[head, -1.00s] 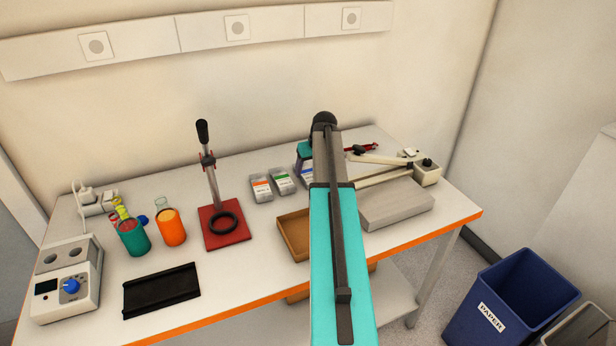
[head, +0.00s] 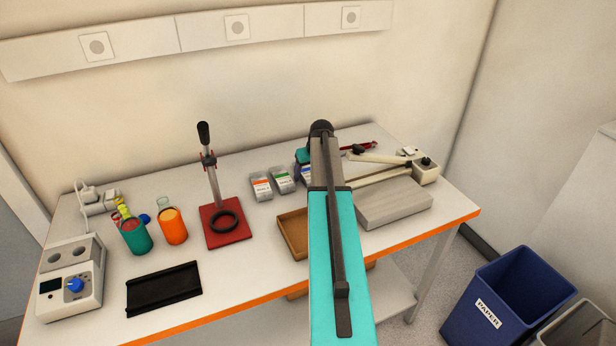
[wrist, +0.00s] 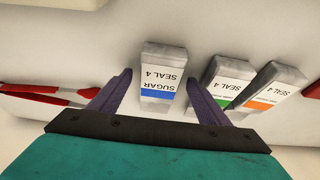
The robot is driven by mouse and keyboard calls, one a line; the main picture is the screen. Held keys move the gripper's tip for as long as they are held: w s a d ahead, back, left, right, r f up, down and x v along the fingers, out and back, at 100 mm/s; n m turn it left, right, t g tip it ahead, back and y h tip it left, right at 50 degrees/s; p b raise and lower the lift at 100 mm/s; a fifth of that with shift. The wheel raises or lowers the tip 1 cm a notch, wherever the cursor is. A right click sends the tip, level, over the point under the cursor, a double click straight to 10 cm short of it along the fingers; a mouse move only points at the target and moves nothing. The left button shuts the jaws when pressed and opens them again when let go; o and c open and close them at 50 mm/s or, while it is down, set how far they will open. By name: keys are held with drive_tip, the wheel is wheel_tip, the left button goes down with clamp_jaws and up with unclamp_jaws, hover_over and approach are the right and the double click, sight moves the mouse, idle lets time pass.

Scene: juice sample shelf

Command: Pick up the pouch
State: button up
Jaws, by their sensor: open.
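A grey-white pouch with a blue stripe, marked SUGAR and SEAL 4 (wrist: 158,76), lies between my spread fingers in the wrist view. My gripper (wrist: 161,84) is open, with a finger to either side of this pouch and a visible gap to each. In the head view the blue-striped pouch (head: 305,171) is mostly hidden by my arm and gripper. A green-striped pouch (wrist: 228,82) and an orange-striped pouch (wrist: 268,88) lie beside it; in the head view they sit to its left, green (head: 282,180) and orange (head: 261,186).
A brown tray (head: 293,236) and a grey block (head: 393,203) lie nearer the table's front edge. A red-based stand (head: 226,224) is left of the pouches. A red-handled tool (wrist: 40,94) lies beside my gripper. The wall runs close behind the table.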

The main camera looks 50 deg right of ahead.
sight(309, 174)
drive_tip(key=c, duration=1.2)
drive_tip(key=shift+r, duration=0.2)
drive_tip(key=shift+r+b, duration=2.85)
drive_tip(key=shift+r, duration=5.95)
